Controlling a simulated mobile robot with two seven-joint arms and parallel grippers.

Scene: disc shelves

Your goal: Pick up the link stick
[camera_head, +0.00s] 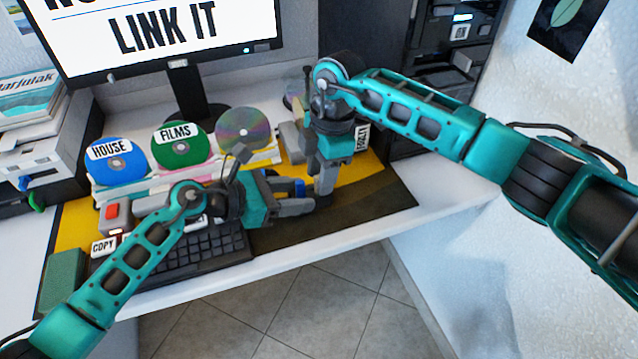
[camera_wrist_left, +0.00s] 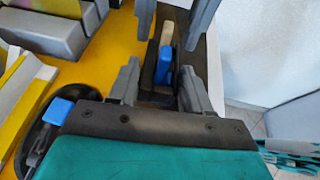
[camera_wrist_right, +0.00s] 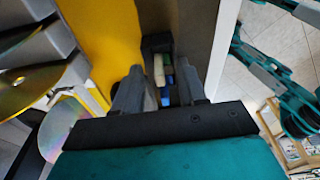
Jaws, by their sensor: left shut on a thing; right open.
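A narrow dark holder (camera_wrist_left: 148,70) lies on the desk mat in the left wrist view, with a blue stick (camera_wrist_left: 163,65) and a beige stick (camera_wrist_left: 167,35) in it. The right wrist view shows beige (camera_wrist_right: 158,70), green and blue (camera_wrist_right: 166,92) pieces there. I cannot tell which is the link stick. My left gripper (camera_head: 306,196) is low over the mat, with its fingers on either side of the holder and shut on it; the contact is partly hidden. My right gripper (camera_head: 325,187) points down, open, above the sticks. Its fingers also show in the left wrist view (camera_wrist_left: 175,20).
A rack behind holds a blue HOUSE disc (camera_head: 118,165), a green FILMS disc (camera_head: 180,147) and a silver disc (camera_head: 243,130). A keyboard (camera_head: 190,250) lies below my left arm. A monitor (camera_head: 160,30) stands behind. The front-right mat (camera_head: 375,205) is clear.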

